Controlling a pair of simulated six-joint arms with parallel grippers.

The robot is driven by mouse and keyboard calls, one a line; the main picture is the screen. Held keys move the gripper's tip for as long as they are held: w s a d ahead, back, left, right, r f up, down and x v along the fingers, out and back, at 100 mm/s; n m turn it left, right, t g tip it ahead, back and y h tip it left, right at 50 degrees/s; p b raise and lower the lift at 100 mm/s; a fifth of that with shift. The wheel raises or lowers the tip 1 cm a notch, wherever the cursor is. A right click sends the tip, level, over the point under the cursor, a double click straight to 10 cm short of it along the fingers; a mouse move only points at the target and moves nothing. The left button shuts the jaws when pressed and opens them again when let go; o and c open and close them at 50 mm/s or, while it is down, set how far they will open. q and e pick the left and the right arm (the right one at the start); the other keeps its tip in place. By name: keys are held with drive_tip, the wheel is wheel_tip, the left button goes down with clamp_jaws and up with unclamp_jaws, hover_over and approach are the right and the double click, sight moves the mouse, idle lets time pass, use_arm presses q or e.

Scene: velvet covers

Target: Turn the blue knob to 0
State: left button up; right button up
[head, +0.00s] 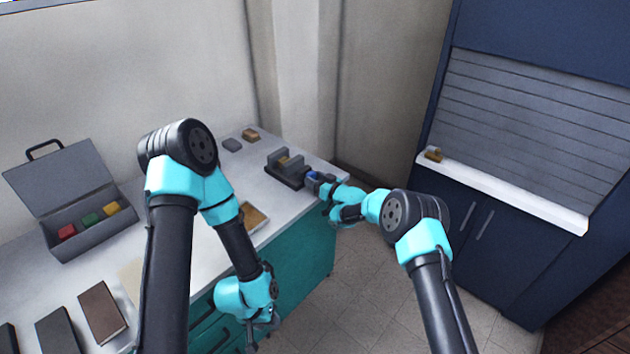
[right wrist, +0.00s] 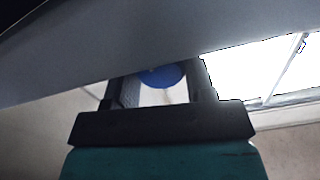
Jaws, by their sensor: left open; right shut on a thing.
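The blue knob (head: 312,176) is on the front of a dark grey device (head: 284,172) at the far right corner of the table. In the right wrist view the round blue knob (right wrist: 162,76) shows between the two dark fingers. My right gripper (head: 316,180) is shut on the knob and hides part of it. Any dial marks or numbers on the knob cannot be made out. My left gripper (head: 264,335) is open and empty, low in front of the table's teal drawers, away from the device.
An open grey case (head: 95,236) with red, green and yellow blocks stands at the left of the white table. Dark flat boxes (head: 102,311) lie at front left. A blue cabinet (head: 450,215) with a shutter stands at right. Floor (head: 365,290) between is clear.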

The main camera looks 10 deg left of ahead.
drive_tip(key=shift+n, duration=0.3)
drive_tip(key=shift+c, duration=0.2)
drive_tip(key=n, duration=0.3)
drive_tip(key=shift+n, duration=1.7)
drive_tip(key=o, duration=0.9)
drive_tip(key=shift+d, duration=0.15)
drive_tip(key=v, duration=1.7)
drive_tip(key=shift+d, duration=0.1)
